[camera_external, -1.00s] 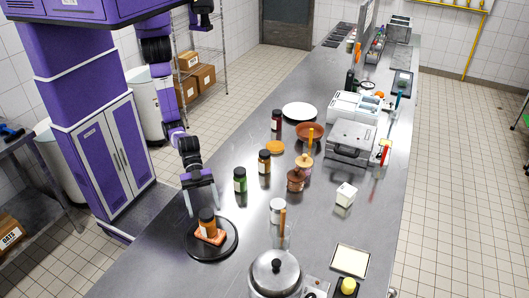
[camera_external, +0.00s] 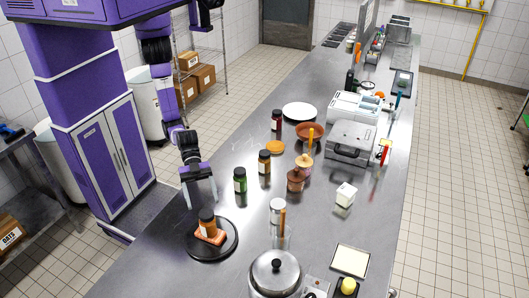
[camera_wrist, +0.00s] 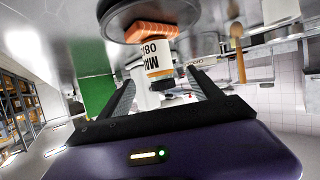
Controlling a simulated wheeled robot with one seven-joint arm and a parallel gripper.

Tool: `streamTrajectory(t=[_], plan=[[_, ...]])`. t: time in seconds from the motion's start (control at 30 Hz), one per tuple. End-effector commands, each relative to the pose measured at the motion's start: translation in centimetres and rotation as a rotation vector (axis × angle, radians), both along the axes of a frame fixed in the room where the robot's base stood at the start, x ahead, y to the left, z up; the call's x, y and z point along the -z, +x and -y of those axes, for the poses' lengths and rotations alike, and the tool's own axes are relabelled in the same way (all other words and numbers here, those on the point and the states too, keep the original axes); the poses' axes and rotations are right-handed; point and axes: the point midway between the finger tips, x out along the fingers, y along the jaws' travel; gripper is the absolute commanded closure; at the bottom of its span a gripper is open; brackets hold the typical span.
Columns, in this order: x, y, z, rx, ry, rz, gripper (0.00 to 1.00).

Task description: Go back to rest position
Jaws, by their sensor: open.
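My gripper (camera_external: 201,194) is open and empty above the near left part of the steel counter. In the external view it hangs just behind a black round plate (camera_external: 231,246). On the plate lies an orange-pink slab (camera_external: 219,239), and an amber jar with a dark cap (camera_external: 207,222) stands on it. In the wrist view the jar (camera_wrist: 152,62) shows ahead of the fingers, with the slab (camera_wrist: 150,32) and the dark plate (camera_wrist: 113,18) beyond. The jar looks apart from the fingers, with nothing gripped.
A green-labelled jar (camera_external: 240,180) and an amber jar (camera_external: 264,162) stand right of my gripper. A white-lidded jar (camera_external: 277,207) and a steel pot (camera_external: 275,275) stand nearer the camera. The counter's left edge runs beside my arm.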

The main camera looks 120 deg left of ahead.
Motion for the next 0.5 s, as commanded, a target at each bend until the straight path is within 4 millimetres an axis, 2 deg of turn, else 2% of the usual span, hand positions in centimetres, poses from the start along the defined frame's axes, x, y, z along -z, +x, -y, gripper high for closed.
streamTrajectory(t=[0.07,0.17,0.23,0.37,0.5], plan=[[-1.1,0.4,0.1,-0.01,-0.033,0.031,0.26],[-4.0,0.7,0.2,-0.024,-0.104,0.106,0.26],[-5.1,0.3,-0.8,-0.038,-0.144,0.155,0.26],[-5.4,-0.5,-4.4,-0.088,-0.188,0.224,0.26],[-4.9,-1.8,-9.1,-0.148,-0.21,0.275,0.26]])
